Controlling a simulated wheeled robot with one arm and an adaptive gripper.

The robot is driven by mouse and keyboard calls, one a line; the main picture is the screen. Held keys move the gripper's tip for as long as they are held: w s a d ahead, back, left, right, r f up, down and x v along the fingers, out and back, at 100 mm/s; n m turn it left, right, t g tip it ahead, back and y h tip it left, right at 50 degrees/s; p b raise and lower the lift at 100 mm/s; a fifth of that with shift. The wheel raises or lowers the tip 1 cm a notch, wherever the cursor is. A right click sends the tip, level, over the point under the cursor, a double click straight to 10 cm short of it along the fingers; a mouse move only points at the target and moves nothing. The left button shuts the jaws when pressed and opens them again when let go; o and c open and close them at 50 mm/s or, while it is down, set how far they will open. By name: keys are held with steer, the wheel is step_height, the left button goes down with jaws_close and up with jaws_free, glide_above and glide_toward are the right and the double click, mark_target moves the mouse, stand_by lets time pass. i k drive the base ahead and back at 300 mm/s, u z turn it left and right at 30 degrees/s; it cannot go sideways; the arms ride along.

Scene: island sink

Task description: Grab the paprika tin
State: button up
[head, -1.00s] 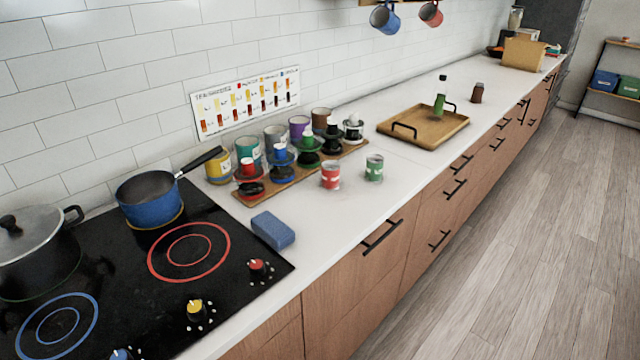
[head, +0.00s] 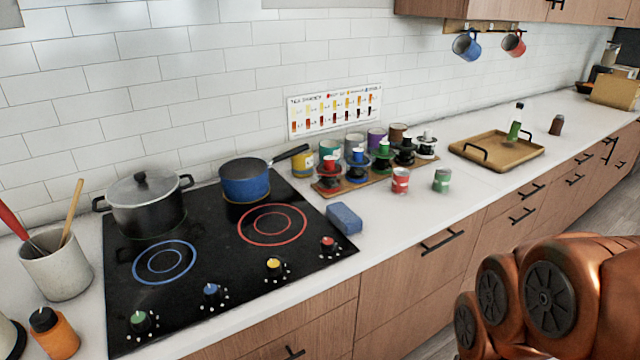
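Several tins stand on the counter, and their labels are too small to read, so I cannot tell which is the paprika tin. A red tin with a white label (head: 400,181) stands in front of the wooden rack. A green tin (head: 442,180) stands just right of it. A brown jar with a dark top (head: 557,125) stands beyond the tray. My copper arm shows at the lower right, well apart from these; my gripper is not in view.
A wooden rack (head: 345,192) holds colored stands, with several tins behind. A cooktop (head: 200,300) bears a lidded pot (head: 146,210) and a blue saucepan (head: 245,182). A blue sponge (head: 344,218), a tray with a green bottle (head: 470,153) and a utensil crock (head: 57,272) stand around. Mugs hang above.

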mark_target(401, 179)
steer(key=u, duration=0.45)
steer(key=i, duration=1)
